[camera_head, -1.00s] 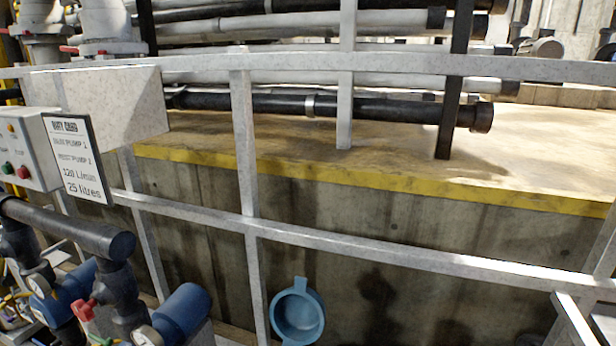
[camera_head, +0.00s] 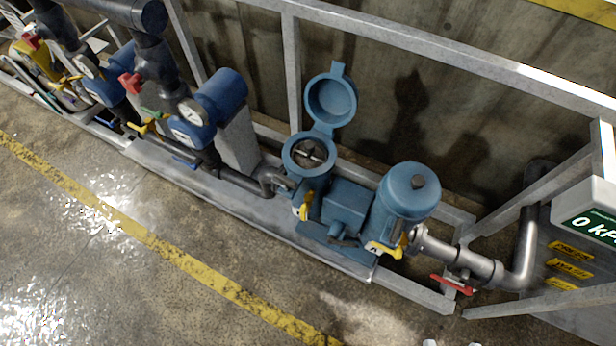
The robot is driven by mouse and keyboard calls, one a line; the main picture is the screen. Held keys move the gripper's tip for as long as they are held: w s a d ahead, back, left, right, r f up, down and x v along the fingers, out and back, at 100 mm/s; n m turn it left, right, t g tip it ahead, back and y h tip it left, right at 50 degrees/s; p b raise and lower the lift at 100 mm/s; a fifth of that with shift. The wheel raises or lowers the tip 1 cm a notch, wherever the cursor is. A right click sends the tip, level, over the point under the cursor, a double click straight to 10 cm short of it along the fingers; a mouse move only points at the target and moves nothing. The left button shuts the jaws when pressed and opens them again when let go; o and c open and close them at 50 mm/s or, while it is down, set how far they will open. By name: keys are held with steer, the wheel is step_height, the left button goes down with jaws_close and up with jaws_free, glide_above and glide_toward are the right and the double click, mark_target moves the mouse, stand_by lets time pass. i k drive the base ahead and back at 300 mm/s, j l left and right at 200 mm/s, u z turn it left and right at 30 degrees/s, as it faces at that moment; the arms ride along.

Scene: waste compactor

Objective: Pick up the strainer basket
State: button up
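A blue pump strainer housing (camera_head: 303,175) stands on the grey skid at the middle of the view. Its round blue lid (camera_head: 331,100) is swung up and open behind it. Inside the open housing a greyish metal part shows, which looks like the strainer basket (camera_head: 311,152). It sits down inside the round mouth, and its lower part is hidden. My gripper is not in view.
A blue motor (camera_head: 408,192) stands right of the housing. Yellow valve handles (camera_head: 383,249) and a red handle (camera_head: 452,284) stick out in front. Grey frame rails (camera_head: 450,68) run behind. The floor in front, with a yellow line (camera_head: 190,264), is clear.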

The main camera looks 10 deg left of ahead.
mark_target(307, 155)
steer(key=i+j, duration=0.1)
steer(key=j, duration=0.3)
steer(key=i+j+z, duration=0.1)
steer(key=j, duration=0.35)
steer(key=i+j, duration=0.1)
steer(key=j, duration=0.3)
steer(key=i+j, duration=0.1)
steer(key=j, duration=0.35)
steer(key=j+z, duration=0.4)
steer(key=j, duration=0.35)
steer(key=j+z, duration=0.4)
steer(key=j, duration=0.4)
steer(key=k+j+z, duration=0.1)
steer(key=j+z, duration=0.25)
steer(key=j, duration=0.4)
